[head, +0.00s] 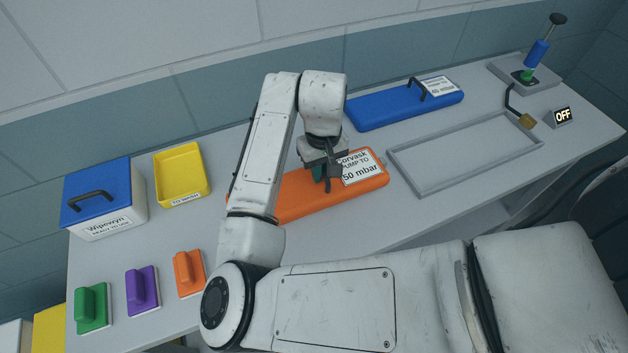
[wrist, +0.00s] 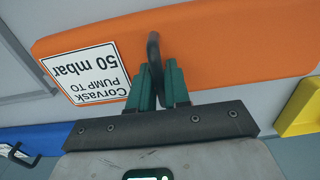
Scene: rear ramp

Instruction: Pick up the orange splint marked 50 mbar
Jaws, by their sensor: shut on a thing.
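The orange splint (head: 300,196) lies flat on the grey bench in the head view, its label (head: 362,167) reading "Corvask PUMP TO 50 mbar". My arm hides part of it. In the wrist view the orange splint (wrist: 230,50) fills the upper middle, with the label (wrist: 87,74) upside down at left. My gripper (head: 322,178) is over the splint's middle. In the wrist view my gripper (wrist: 160,85) has its green fingers shut on the splint's dark handle (wrist: 154,55). The splint appears to rest on the bench; a small gap beneath cannot be ruled out.
An empty grey tray (head: 397,170) is at right, with a pump (head: 535,60) and an OFF sign (head: 562,116) beyond. A yellow bin (head: 205,170), blue-lidded box (head: 110,215) and coloured blocks (head: 140,290) stand left.

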